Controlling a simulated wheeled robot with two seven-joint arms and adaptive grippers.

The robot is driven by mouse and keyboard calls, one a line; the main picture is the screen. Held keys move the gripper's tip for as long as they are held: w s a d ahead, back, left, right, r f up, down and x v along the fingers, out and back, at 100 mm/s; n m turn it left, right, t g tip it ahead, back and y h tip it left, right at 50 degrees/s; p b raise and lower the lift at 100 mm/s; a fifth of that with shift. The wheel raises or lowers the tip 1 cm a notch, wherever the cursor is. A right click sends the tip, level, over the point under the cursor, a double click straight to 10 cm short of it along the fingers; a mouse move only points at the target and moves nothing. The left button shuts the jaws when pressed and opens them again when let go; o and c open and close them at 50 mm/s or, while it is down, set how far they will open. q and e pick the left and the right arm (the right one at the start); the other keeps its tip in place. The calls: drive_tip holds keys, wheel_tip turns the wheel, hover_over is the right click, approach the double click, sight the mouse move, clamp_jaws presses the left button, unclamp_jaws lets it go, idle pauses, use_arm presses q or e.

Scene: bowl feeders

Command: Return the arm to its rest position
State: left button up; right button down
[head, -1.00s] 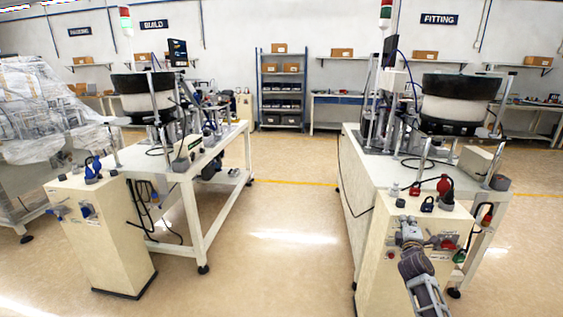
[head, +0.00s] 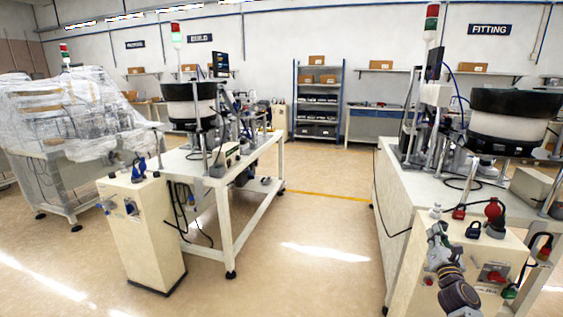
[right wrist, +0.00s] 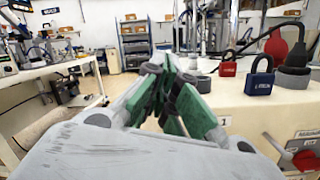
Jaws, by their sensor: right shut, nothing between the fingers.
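My right gripper (head: 437,232) is low at the right of the head view, in front of the right-hand cabinet's top left edge. In the right wrist view its green-padded fingers (right wrist: 168,82) are together, with nothing seen between them. The right cabinet (head: 410,280) carries a red padlock (right wrist: 228,65), a blue padlock (right wrist: 260,78) and a red plug (right wrist: 277,46), all to the right of the fingers. My left gripper is in neither view now.
The right feeder table (head: 400,195) with its bowl (head: 505,125) stands behind the right cabinet. A left feeder table (head: 232,228) and cabinet (head: 140,235) stand across a clear aisle (head: 320,240). A red rotary switch (right wrist: 303,158) sits on the cabinet front.

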drive_tip(key=a+n+y, duration=0.9)
drive_tip(key=a+n, duration=0.2)
drive_tip(key=n, duration=1)
drive_tip(key=s+a+f+n+g+y, duration=0.2)
drive_tip(key=a+f+n+g, duration=0.75)
drive_tip(key=n, duration=0.65)
drive_tip(key=s+a+f+n+g+h, duration=0.2)
drive_tip(key=s+f+n+h, duration=0.15)
drive_tip(key=s+f, duration=0.45)
drive_tip(key=s+a+f+n+g+h, duration=0.2)
drive_tip(key=s+f+n+g, duration=0.15)
drive_tip(key=s+f, duration=0.55)
use_arm(q)
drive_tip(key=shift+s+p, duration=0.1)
drive_tip(key=shift+p, duration=0.35)
use_arm(e)
drive_tip(key=s+a+f+g, duration=0.1)
drive_tip(key=s+a+f, duration=0.3)
drive_tip(key=s+f, duration=0.3)
drive_tip(key=s+a+f+n+g, duration=0.1)
drive_tip(key=s+a+f, duration=0.3)
drive_tip(key=s+f, duration=0.4)
drive_tip(key=s+g, duration=0.1)
drive_tip(key=s, duration=0.5)
drive_tip(key=shift+f+n, duration=0.15)
drive_tip(key=shift+n, duration=0.15)
